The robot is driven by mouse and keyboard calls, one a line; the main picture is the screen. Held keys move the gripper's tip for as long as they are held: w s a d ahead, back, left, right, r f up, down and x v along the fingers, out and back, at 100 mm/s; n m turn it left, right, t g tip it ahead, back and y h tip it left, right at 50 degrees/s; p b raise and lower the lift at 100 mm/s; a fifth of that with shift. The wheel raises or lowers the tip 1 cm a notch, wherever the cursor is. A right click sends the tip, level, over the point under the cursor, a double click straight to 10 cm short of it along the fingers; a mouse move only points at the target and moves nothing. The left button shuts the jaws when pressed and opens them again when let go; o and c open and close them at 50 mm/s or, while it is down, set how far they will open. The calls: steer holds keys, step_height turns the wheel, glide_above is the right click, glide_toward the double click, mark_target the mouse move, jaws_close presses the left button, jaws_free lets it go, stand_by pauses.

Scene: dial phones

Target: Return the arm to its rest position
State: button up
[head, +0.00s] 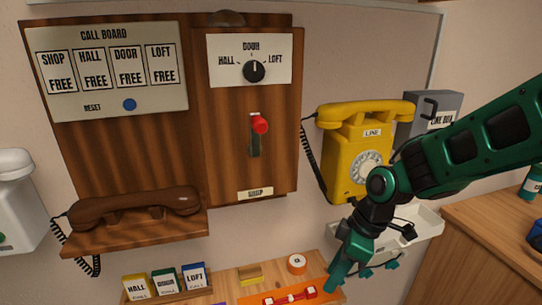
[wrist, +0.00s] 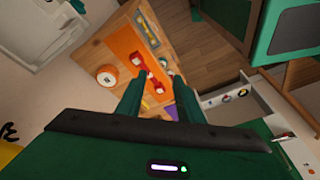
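My arm reaches in from the right edge of the head view, in front of the grey line box (head: 411,118) and partly over the yellow wall phone (head: 345,165). My gripper (head: 362,272) hangs low in front of a white tray (head: 425,222), pointing down. In the wrist view its two green fingers (wrist: 157,84) stand apart with nothing held between them. Beyond them, lower down, is the wooden bench (wrist: 108,48) with an orange tray (wrist: 128,46) and red pieces.
The wooden wall panel carries a call board (head: 105,70), a dial knob (head: 254,71), a red-handled lever (head: 260,125) and a brown handset (head: 135,208). A wooden cabinet (head: 490,235) stands right.

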steer(key=s+d+r+m+h, duration=0.1)
steer(key=s+d+r+m, duration=0.1)
steer(key=d+m, duration=0.45)
steer(key=s+d+r+m+h, duration=0.1)
steer(key=s+d+r+m, duration=0.15)
steer(key=d, duration=0.65)
steer(key=s+d+r+m+h, duration=0.1)
steer(key=s+d+r+m, duration=0.2)
steer(key=s+d+m, duration=0.7)
steer(key=shift+s+d+m, duration=0.35)
steer(key=shift+s+m, duration=0.15)
steer(key=shift+s, duration=0.45)
steer(key=shift+r, duration=0.1)
steer(key=shift+w+f, duration=0.25)
steer(key=shift+w, duration=0.4)
